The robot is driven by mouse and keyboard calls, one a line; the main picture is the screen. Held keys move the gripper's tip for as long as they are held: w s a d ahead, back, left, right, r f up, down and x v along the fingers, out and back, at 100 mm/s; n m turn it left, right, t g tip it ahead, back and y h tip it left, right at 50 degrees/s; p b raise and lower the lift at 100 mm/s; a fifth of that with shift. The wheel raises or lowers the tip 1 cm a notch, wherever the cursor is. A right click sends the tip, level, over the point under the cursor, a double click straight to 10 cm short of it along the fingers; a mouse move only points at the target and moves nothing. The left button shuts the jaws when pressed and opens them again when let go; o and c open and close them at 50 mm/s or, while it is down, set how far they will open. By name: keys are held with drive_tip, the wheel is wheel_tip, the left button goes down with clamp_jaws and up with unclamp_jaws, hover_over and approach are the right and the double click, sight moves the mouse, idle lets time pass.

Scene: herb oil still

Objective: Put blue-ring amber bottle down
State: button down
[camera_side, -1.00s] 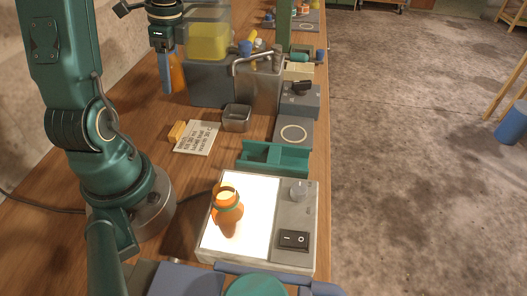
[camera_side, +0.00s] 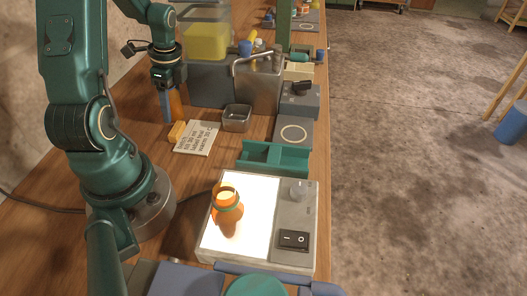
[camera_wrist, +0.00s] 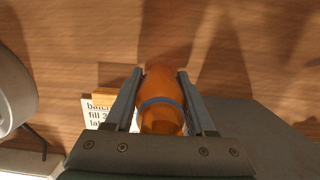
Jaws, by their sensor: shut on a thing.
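The blue-ring amber bottle (camera_wrist: 160,92) is between the two fingers of my gripper (camera_wrist: 160,80) in the wrist view. A blue band circles it. In the side view my gripper (camera_side: 169,104) points down at the back left of the wooden bench, with the amber bottle (camera_side: 177,103) partly hidden by a blue-grey finger. The bottle's base is near the wood; I cannot tell whether it touches. A second amber bottle, with a green ring (camera_side: 229,206), stands on the lit panel.
A printed card (camera_side: 196,138) and a yellow block (camera_side: 177,132) lie just in front of my gripper. A small metal tin (camera_side: 237,118) is to the right. A green tray (camera_side: 274,158) lies nearer.

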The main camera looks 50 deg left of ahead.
sight(175, 90)
drive_tip(key=shift+f, duration=0.1)
drive_tip(key=shift+c, duration=1.2)
unclamp_jaws()
drive_tip(key=r, duration=0.3)
drive_tip(key=w+r, duration=0.1)
drive_tip(key=r, duration=0.3)
drive_tip(key=d+r, duration=0.1)
drive_tip(key=r, duration=0.3)
drive_tip(key=shift+w+r, duration=0.15)
drive_tip(key=shift+w+d+r, duration=0.15)
drive_tip(key=shift+d+r, duration=0.15)
drive_tip(key=shift+r, duration=0.15)
drive_tip(key=w+d+r+n+t, duration=0.1)
drive_tip(key=d+n+t, duration=0.1)
drive_tip(key=d, duration=0.5)
drive_tip(key=w+d+r+n+t, duration=0.1)
drive_tip(key=d+r+n, duration=0.1)
drive_tip(key=d, duration=0.4)
drive_tip(key=shift+d+r+t+y, duration=0.25)
drive_tip(key=shift+d+t+y, duration=0.15)
drive_tip(key=shift+o, duration=0.4)
drive_tip(key=s+d+n+t+h, duration=0.2)
drive_tip(key=d+n, duration=0.3)
drive_tip(key=d, duration=0.4)
drive_tip(key=shift+s+d+f+t, duration=0.25)
drive_tip(key=shift+s+t, duration=0.25)
drive_tip(key=shift+s, duration=0.35)
